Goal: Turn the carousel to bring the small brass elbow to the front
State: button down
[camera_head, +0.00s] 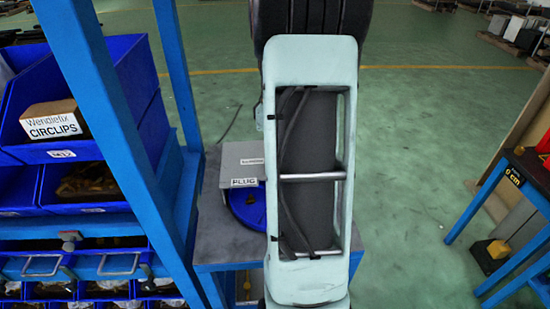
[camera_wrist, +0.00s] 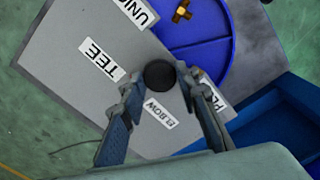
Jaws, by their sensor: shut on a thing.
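The carousel shows as a blue round tray (camera_wrist: 205,40), partly covered by a grey plate (camera_wrist: 75,45) with labels reading UNION, TEE, ELBOW and one partly hidden. A black round knob (camera_wrist: 160,74) stands at its middle. My gripper (camera_wrist: 160,80) has its fingers on both sides of the knob, shut on it. A small brass fitting (camera_wrist: 182,11) lies on the uncovered blue part; I cannot tell if it is the elbow. In the head view the grey cover (camera_head: 238,158) with a PLUG label and the blue tray (camera_head: 248,206) are partly hidden behind my arm, as is my gripper.
The carousel stands on a grey-topped blue table (camera_head: 222,245). A blue rack post (camera_head: 178,75) and blue bins (camera_head: 60,190) with a Circlips box (camera_head: 55,122) stand close at left. Another blue table (camera_head: 515,180) is at right. Green floor between is open.

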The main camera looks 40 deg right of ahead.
jog(key=shift+n, duration=1.9)
jog(key=shift+n+p, duration=0.3)
jog(key=shift+n, duration=1.4)
jog(key=shift+n+p, duration=0.8)
jog(key=shift+n, duration=2.7)
jog(key=c, duration=1.5)
grip_release()
jog(key=shift+o, duration=0.2)
jog(key=shift+r, duration=0.1)
notch_tip(320, 180, up, 12)
